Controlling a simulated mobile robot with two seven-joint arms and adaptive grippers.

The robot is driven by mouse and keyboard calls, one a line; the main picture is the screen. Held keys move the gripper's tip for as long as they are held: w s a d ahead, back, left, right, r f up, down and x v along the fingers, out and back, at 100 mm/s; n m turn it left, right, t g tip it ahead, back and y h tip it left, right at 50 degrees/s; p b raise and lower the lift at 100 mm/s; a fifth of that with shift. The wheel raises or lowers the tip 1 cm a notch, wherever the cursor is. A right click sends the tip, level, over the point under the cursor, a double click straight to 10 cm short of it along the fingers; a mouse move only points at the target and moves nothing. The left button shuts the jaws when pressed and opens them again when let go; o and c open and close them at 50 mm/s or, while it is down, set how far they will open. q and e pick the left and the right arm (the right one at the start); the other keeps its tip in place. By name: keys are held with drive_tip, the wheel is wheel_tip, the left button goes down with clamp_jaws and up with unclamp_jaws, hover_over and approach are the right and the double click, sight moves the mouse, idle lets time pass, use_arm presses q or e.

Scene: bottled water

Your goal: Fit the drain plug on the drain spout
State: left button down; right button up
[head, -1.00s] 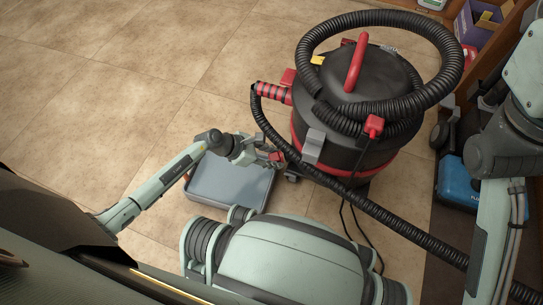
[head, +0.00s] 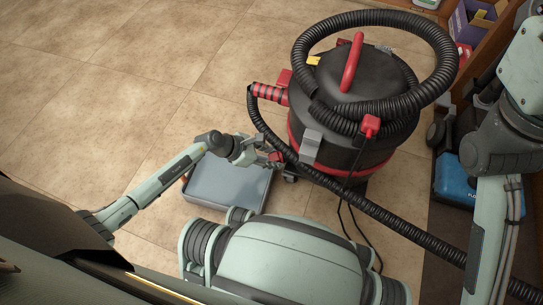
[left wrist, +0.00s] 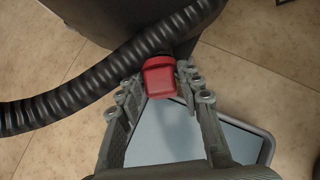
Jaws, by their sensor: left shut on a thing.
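My left gripper (head: 267,157) is low at the near left side of the black and red wet vacuum (head: 345,160), above the grey tray. It is shut on the red drain plug (left wrist: 160,77), which sits between its fingertips in the left wrist view. The plug also shows as a small red spot in the head view (head: 276,157). The plug is close to the vacuum's lower body. The drain spout is hidden behind the plug and the hose, so I cannot tell whether they touch. My right arm shows at the right edge, but its gripper is out of view.
A shallow grey tray (head: 226,197) lies on the tiled floor under the left gripper. A black ribbed hose (left wrist: 98,88) crosses close above the plug. A blue container (head: 455,184) and shelving stand at the right. Open floor lies at the left.

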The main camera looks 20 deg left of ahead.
use_arm(q)
drive_tip(key=shift+w+d, duration=0.15)
drive_tip(key=shift+w, duration=0.05)
idle(0.6)
drive_tip(key=c, duration=0.9)
unclamp_jaws()
drive_tip(key=shift+s+r, duration=0.1)
drive_tip(key=v, duration=1.2)
drive_tip(key=p+v, duration=0.6)
drive_tip(key=v, duration=0.4)
